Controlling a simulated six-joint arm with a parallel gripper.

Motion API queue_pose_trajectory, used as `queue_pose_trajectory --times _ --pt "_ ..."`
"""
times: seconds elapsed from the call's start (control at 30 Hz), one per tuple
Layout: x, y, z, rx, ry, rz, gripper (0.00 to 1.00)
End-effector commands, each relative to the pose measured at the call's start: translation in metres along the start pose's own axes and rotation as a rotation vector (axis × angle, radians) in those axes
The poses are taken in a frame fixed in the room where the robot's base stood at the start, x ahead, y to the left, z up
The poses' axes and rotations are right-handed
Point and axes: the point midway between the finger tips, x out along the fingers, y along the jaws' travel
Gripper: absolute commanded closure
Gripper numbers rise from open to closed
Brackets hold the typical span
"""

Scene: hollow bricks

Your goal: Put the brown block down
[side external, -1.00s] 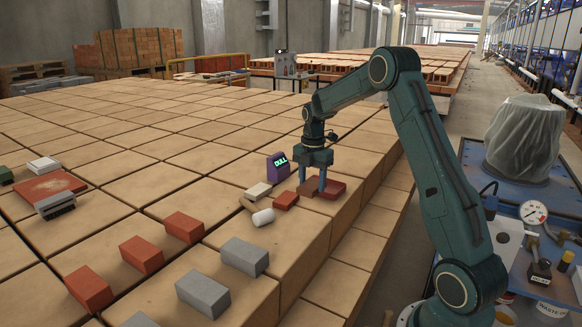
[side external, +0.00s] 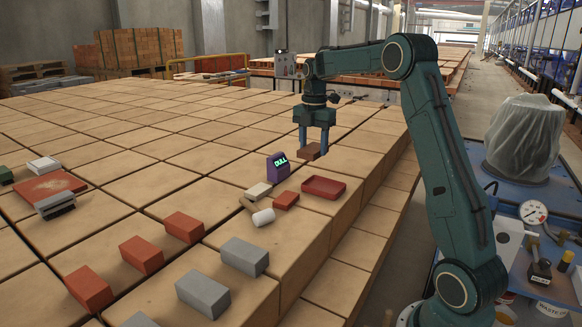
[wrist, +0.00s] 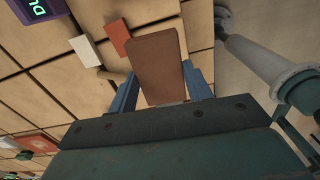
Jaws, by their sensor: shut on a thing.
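The brown block (side external: 309,152) is held between the two fingers of my gripper (side external: 314,146), above the tan brick surface, behind the red tray and to the right of the purple box. In the wrist view the brown block (wrist: 157,68) sits between the blue fingers and hides part of the surface below. My gripper is shut on it. How high the block is above the surface is hard to tell.
A red tray (side external: 323,187) lies empty near the surface's right edge. Nearby are a red brick (side external: 285,200), a cream block (side external: 258,190), a white cylinder (side external: 263,217) and a purple box with a green display (side external: 278,167). Grey blocks (side external: 244,256) stand in front. The surface behind is clear.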

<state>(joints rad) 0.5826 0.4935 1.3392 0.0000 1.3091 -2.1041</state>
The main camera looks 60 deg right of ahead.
Motion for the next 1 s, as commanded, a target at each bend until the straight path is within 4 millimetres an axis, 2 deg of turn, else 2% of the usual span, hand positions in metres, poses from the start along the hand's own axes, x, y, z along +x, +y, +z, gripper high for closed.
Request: queue_pose_trajectory --times 0.57,0.77,1.0 --pt "0.003 0.003 0.005 0.044 0.000 0.001 0.78" --pt "0.010 0.010 0.019 0.178 0.000 0.001 0.78" --pt "0.027 0.022 0.047 0.445 0.001 -0.001 0.78"
